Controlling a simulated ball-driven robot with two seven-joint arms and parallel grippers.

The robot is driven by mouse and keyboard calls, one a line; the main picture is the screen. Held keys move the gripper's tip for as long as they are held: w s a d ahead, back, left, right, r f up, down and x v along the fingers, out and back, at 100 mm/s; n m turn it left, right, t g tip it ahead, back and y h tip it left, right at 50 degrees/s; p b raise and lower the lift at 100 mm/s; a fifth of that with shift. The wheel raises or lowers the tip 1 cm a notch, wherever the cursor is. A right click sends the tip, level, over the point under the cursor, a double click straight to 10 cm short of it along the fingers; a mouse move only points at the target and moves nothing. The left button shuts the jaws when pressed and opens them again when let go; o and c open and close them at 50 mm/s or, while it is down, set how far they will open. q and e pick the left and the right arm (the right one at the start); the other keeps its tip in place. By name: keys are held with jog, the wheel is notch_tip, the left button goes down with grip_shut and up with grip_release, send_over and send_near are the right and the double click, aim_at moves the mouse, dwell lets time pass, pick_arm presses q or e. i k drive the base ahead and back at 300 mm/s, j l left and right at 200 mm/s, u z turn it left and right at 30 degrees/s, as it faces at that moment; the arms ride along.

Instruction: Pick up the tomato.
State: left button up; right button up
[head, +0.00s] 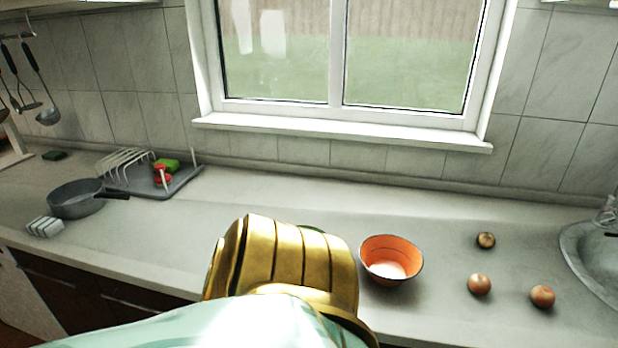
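I cannot make out a clear tomato in the head view. A small red thing (162,175) sits on the grey dish rack tray at the left, against a green block; it is too small to name for sure. Two round brownish-orange items, one nearer the bowl (479,284) and one further right (542,296), lie on the counter and look more like onions. A gold and teal link of my own arm fills the lower middle and hides part of the counter. Neither gripper shows.
An orange bowl (391,262) stands right of my arm. A darker round item (486,240) lies near the sink (592,262). A grey pan (78,200) and a dish rack tray (182,184) are at left. A sliver of green shows behind my arm. The back counter is clear.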

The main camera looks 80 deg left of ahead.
aim_at(478, 284)
jog(key=j+u, duration=0.15)
jog(key=u, duration=2.2)
